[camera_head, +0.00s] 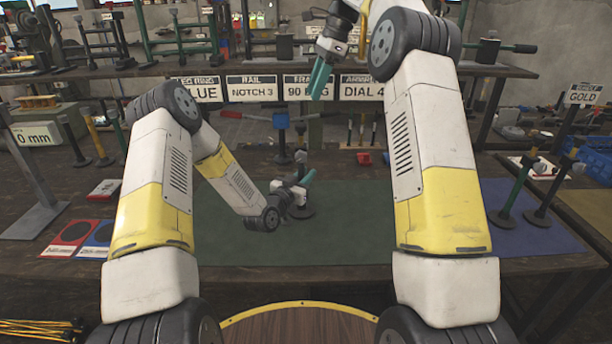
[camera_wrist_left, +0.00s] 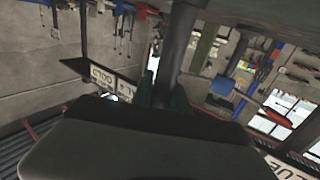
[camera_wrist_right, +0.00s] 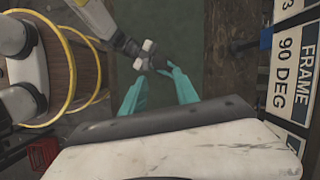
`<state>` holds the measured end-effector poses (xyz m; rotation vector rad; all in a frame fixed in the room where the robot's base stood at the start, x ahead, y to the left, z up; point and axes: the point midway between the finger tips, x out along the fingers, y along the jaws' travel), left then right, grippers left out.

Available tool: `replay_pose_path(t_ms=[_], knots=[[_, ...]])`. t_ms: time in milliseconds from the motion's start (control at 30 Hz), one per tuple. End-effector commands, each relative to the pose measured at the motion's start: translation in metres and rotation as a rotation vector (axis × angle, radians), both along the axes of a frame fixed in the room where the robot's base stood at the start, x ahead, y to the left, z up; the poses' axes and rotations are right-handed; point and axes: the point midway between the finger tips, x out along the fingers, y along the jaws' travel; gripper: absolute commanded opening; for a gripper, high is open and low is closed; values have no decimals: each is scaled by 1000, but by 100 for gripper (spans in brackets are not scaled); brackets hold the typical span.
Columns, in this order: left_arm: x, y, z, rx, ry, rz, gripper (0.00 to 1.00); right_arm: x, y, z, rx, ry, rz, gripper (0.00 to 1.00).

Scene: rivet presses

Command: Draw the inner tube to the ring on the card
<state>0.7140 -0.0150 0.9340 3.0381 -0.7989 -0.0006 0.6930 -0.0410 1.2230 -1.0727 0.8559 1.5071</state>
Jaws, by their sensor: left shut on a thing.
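My left gripper (camera_head: 306,181) is low over the green mat, shut on a dark upright tube. This tube (camera_wrist_left: 180,45) runs up between its fingers in the left wrist view. A round dark base (camera_head: 301,212) stands on the mat below the gripper. My wrist partly hides the stand, and I cannot make out rings on its tube. My right gripper (camera_head: 320,78) is raised and empty, with its teal fingers apart; the right wrist view shows them too (camera_wrist_right: 157,92). The leg ring card (camera_head: 197,89) reads "BLUE" and is partly hidden by my left arm.
Other cards along the shelf read "NOTCH 3" (camera_head: 251,90), "90 DEG" (camera_head: 309,88) and "DIAL 4" (camera_head: 360,88). A "GOLD" sign (camera_head: 583,96) stands at right. A blue-topped stand (camera_head: 281,135) is behind the gripper. The green mat (camera_head: 340,230) is mostly clear.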

Motion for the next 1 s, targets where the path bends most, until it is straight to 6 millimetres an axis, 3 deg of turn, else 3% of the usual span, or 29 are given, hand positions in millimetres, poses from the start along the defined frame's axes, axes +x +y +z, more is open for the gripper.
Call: replay_pose_path(t_ms=[900, 1000], knots=[[0, 0, 0, 0, 0, 1, 0, 0, 0, 0, 0, 0, 0, 36], [0, 0, 0, 0, 0, 1, 0, 0, 1, 0, -6, -4, 11, 54]])
